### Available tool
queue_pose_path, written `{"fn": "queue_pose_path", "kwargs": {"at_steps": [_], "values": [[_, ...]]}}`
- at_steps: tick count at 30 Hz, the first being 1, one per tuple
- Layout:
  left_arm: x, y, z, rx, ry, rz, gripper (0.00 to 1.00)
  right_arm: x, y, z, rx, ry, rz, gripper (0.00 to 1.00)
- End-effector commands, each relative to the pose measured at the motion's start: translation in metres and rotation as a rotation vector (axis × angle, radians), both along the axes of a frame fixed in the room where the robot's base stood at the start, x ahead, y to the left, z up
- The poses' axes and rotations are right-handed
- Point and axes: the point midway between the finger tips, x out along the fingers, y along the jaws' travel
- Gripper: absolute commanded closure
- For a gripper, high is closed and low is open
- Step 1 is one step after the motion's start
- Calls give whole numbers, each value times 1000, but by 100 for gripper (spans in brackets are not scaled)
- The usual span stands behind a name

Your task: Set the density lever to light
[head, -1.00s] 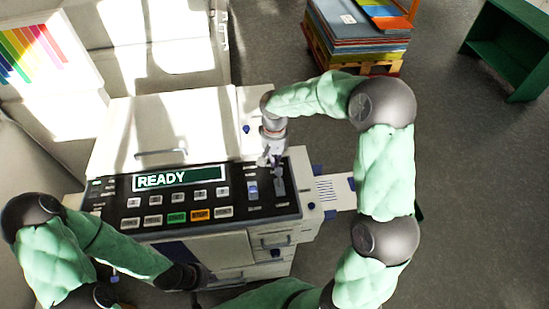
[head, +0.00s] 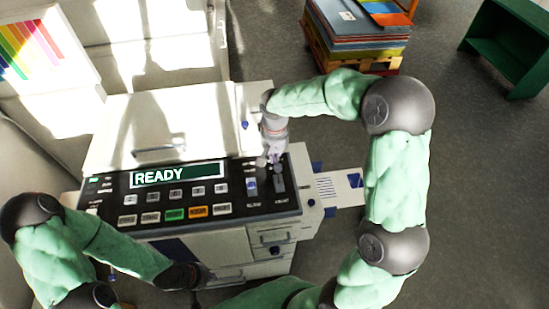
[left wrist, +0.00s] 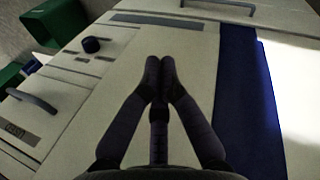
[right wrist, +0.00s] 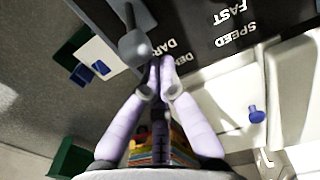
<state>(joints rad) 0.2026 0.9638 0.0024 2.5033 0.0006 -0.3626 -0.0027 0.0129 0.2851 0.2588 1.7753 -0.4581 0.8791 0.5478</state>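The density lever is a grey knob on a stem (right wrist: 135,45) in the right wrist view, beside the partly covered "DARK" lettering. In the head view its dark slot (head: 280,184) is at the right end of the black control panel (head: 235,205); the lever's exact position along it is unclear. My right gripper (head: 270,163) is over the panel's far edge by the slot. Its fingers are together (right wrist: 160,62), right beside the knob; I cannot tell whether they touch it. My left gripper (head: 197,276) is low before the machine, its empty fingertips (left wrist: 160,65) together.
A blue-and-white slider (head: 251,187), the speed control, is just left of the density slot. A READY display (head: 178,174) and several buttons fill the rest of the panel. A paper tray (head: 340,188) juts out right. A loaded pallet (head: 360,40) and green shelf (head: 505,45) stand behind.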

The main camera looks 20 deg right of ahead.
Motion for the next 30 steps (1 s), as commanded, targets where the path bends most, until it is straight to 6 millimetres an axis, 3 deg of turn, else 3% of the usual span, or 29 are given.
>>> {"fn": "queue_pose_path", "kwargs": {"at_steps": [11,30], "values": [[0,0,-30,0,0,0,100,-10,3,2,-30,-116,2,100],[0,0,-138,0,0,0,100,-41,11,10,-123,-481,4,100]]}}
